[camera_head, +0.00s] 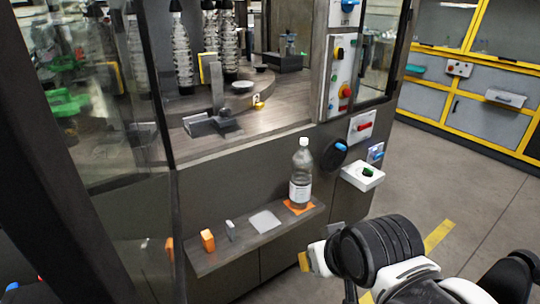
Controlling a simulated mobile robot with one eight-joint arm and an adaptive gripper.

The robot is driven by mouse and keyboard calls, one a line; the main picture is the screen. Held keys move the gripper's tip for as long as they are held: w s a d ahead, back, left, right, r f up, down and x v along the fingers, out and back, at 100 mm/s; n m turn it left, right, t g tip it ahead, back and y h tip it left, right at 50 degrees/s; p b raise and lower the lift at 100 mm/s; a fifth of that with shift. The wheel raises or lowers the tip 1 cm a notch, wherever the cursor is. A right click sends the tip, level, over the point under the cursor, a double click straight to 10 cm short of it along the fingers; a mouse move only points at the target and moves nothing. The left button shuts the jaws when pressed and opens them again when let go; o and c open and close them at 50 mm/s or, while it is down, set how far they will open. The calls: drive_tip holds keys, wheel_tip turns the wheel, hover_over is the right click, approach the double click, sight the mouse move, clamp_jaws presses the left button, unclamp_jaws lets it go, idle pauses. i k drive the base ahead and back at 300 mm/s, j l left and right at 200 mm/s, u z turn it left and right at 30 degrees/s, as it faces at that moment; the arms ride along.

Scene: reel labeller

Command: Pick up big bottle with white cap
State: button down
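The big bottle with a white cap (301,178) is clear, with a pale label, and stands upright on an orange patch (312,208) at the right end of a narrow shelf. My gripper (306,257) is at the lower middle, in front of and below the bottle, apart from it. Only part of the gripper shows beside the dark wrist, so I cannot tell if it is open or shut. The bottle is not hidden by my arm.
The shelf (262,238) also carries an orange block (208,240), a small grey piece (230,230) and a whitish square (265,221). Open floor (425,190) lies to the right.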

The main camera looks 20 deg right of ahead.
sight(302, 161)
drive_tip(key=i+l+z, duration=0.1)
drive_tip(key=l, duration=0.35)
drive_tip(key=i+l+z, duration=0.1)
drive_tip(key=i+l, duration=0.25)
drive_tip(key=l, duration=0.15)
drive_tip(key=i+l+z, duration=0.1)
drive_tip(key=i+l, duration=0.15)
drive_tip(key=l, duration=0.15)
drive_tip(key=i+l+z, duration=0.1)
drive_tip(key=i+l, duration=0.15)
drive_tip(key=l, duration=0.2)
